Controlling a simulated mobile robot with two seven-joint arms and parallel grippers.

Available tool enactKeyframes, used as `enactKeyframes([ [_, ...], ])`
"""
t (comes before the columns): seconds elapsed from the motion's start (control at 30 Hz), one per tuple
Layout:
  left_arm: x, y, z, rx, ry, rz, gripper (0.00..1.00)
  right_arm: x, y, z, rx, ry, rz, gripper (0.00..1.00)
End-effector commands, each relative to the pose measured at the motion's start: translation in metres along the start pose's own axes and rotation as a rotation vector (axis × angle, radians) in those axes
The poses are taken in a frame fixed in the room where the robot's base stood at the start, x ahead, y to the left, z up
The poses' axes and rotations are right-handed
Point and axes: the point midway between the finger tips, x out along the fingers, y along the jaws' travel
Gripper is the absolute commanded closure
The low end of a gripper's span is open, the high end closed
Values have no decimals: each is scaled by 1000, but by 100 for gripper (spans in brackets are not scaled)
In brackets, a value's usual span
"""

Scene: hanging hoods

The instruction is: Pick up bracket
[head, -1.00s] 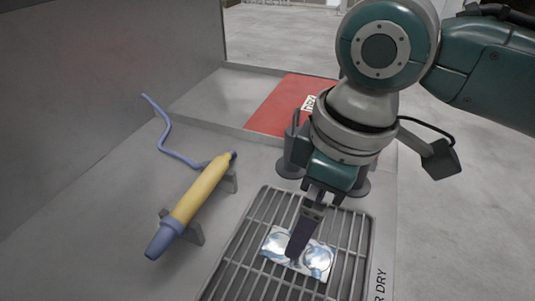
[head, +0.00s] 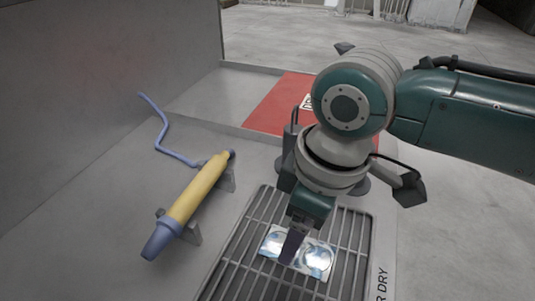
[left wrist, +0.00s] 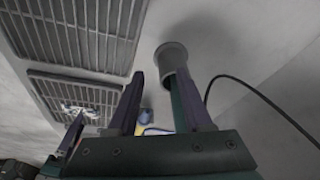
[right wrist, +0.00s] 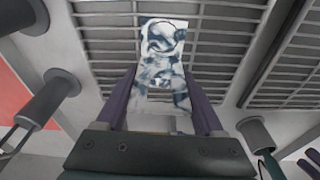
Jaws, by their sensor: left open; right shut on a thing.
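The bracket (head: 317,261) is a shiny, mirror-like metal plate with rounded shapes on it. In the head view it is at the slatted grille, beneath my right gripper (head: 290,254). In the right wrist view the bracket (right wrist: 163,45) reaches out from between the two fingers of my right gripper (right wrist: 160,85), which is shut on it. I cannot tell whether the bracket touches the slats. My left gripper (left wrist: 158,85) is open and empty in the left wrist view, where the bracket (left wrist: 82,111) shows small at the left. My left gripper is outside the head view.
The slatted grille (head: 247,245) lies in the grey bench. A yellow tool with blue ends (head: 198,190) rests on a small stand to the left, its blue cord (head: 160,130) behind. Grey cylinders stand behind the grille; one (left wrist: 171,57) shows near my left fingers. A red panel (head: 280,104) lies farther back.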

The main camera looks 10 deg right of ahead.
Motion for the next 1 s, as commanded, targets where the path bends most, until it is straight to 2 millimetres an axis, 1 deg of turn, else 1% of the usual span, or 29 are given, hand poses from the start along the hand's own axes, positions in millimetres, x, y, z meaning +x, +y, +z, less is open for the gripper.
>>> enactKeyframes([
  [0.03, 0, 0, 0, -1, 0, 1, 50, 0, 0, 0, 0, 0, 0, 51],
  [0.07, 0, 0, 0, -2, 1, 1, 50, 0, 0, 0, 0, 0, 0, 54],
  [0.47, 0, 0, 0, -3, 1, 2, 50, 0, 0, 0, 0, 0, 0, 99],
  [0.83, 0, 0, 0, -1, 1, 1, 50, -1, 0, -1, 0, 2, 1, 100],
  [0.93, -2, 0, -1, 0, 1, -1, 50, -6, 0, -2, 0, 3, 1, 100],
  [1.0, -3, -1, -1, 2, 0, -2, 50, -12, 1, -3, -1, 3, 1, 100],
])
